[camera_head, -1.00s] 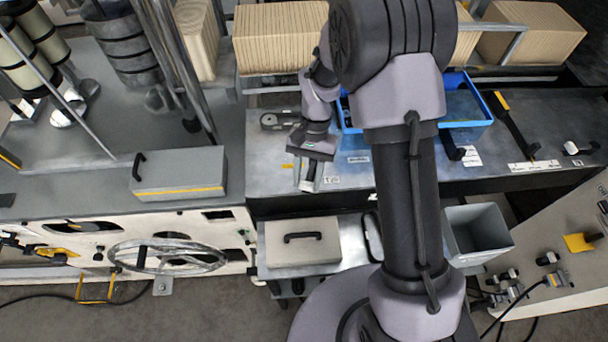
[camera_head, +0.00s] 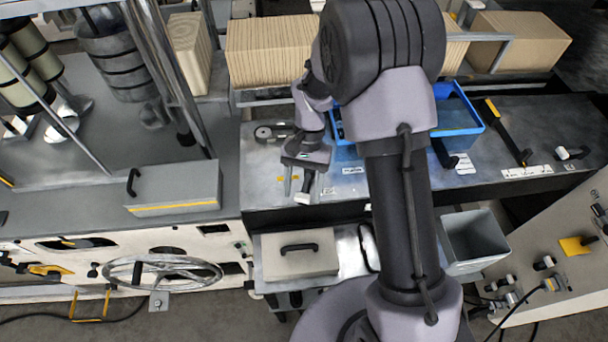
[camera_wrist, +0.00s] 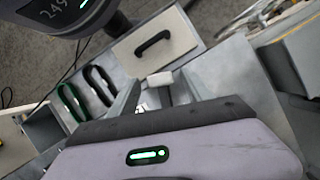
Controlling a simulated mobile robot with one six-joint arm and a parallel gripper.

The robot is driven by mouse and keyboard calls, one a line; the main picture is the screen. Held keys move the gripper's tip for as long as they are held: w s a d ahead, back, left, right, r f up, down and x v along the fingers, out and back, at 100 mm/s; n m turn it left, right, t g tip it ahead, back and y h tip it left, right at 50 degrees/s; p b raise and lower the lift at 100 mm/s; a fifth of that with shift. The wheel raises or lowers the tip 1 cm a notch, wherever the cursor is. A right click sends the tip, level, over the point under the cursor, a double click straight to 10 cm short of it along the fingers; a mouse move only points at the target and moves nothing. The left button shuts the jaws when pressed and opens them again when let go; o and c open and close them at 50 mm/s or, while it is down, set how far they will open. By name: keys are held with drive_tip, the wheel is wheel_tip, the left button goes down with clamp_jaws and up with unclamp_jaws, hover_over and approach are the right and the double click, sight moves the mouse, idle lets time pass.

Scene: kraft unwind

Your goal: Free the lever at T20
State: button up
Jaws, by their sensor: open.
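The lever is a short handle with a white tip (camera_head: 303,198) at the front edge of the grey bench, left of a small white label (camera_head: 327,191) that reads T20 in the earlier picture. In the wrist view its white block-shaped tip (camera_wrist: 160,79) shows between the finger ends, on a darker stem. My gripper (camera_head: 298,184) points down over the lever with its fingers apart. In the wrist view my gripper (camera_wrist: 160,95) is open, with a finger on either side of the tip. Whether a finger touches the lever cannot be told.
A blue bin (camera_head: 462,118) stands right of my arm. A black bar with a yellow end (camera_head: 491,108) and another white-tipped handle (camera_head: 562,153) lie farther right. A beige lidded box (camera_head: 299,262) sits below the bench edge, and a grey box (camera_head: 173,187) stands left.

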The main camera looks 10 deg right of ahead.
sight(309, 173)
drive_tip(key=p+v, duration=0.2)
drive_tip(key=v, duration=1.5)
drive_tip(key=shift+p, duration=0.4)
drive_tip(key=s+f+t+b, duration=0.5)
drive_tip(key=s+b, duration=0.5)
drive_tip(key=b, duration=0.1)
drive_tip(key=s+d+f+t+b, duration=0.1)
drive_tip(key=s+f+t+b, duration=0.4)
drive_tip(key=s+b, duration=0.6)
drive_tip(key=shift+s+f+b, duration=0.25)
drive_tip(key=shift+f+b, duration=0.05)
drive_tip(key=shift+b, duration=0.45)
drive_tip(key=shift+w+d, duration=0.1)
drive_tip(key=shift+d, duration=0.05)
